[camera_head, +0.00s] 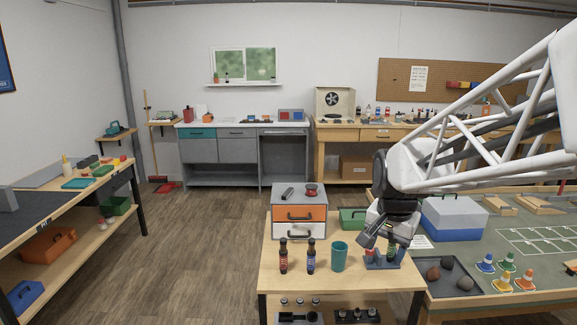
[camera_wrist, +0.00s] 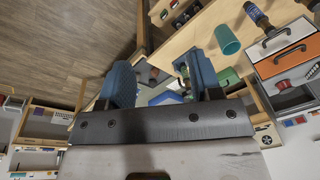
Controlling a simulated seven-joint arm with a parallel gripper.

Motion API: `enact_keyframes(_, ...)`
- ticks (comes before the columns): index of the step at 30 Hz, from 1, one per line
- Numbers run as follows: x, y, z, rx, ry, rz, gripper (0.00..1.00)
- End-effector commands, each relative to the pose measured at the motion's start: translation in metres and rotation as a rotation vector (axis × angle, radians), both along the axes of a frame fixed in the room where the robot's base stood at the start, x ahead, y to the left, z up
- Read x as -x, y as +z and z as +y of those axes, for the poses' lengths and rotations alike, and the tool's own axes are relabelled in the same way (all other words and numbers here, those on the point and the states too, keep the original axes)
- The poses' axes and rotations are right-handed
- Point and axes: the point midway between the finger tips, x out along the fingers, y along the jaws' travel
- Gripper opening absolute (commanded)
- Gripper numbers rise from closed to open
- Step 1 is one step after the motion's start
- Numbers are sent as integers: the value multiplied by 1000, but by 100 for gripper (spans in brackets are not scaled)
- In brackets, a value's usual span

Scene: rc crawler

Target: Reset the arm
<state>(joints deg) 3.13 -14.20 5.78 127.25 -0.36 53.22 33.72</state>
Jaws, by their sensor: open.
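My gripper (camera_head: 375,238) hangs from the arm at the right of the head view, over the right part of the small wooden table (camera_head: 345,278). It points downward and is tilted. In the wrist view its two blue fingers (camera_wrist: 162,75) are spread apart, with nothing clearly held between them. Below it, bottles (camera_head: 391,248) stand at a blue holder (camera_head: 385,264), partly hidden by the gripper. Whether the fingers touch them cannot be told.
A teal cup (camera_head: 339,257) and two dark bottles (camera_head: 283,257) (camera_head: 311,256) stand left of my gripper. Behind them is an orange-and-white drawer unit (camera_head: 300,213). A blue-and-white box (camera_head: 453,220) and small cones (camera_head: 503,281) are on the right table. Open floor lies left.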

Motion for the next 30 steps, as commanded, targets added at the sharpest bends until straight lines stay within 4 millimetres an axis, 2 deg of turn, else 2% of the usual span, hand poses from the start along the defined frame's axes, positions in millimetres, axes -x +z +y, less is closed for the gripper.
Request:
enact_keyframes(3, 29, 3, 4, 11, 72, -12, 59)
enact_keyframes(11, 87, 5, 12, 38, 235, -36, 59)
enact_keyframes(21, 162, -5, 20, 77, 447, -64, 59)
enact_keyframes(27, 196, -14, 23, 99, 551, -77, 59)
enact_keyframes(30, 207, -17, 24, 107, 583, -82, 59)
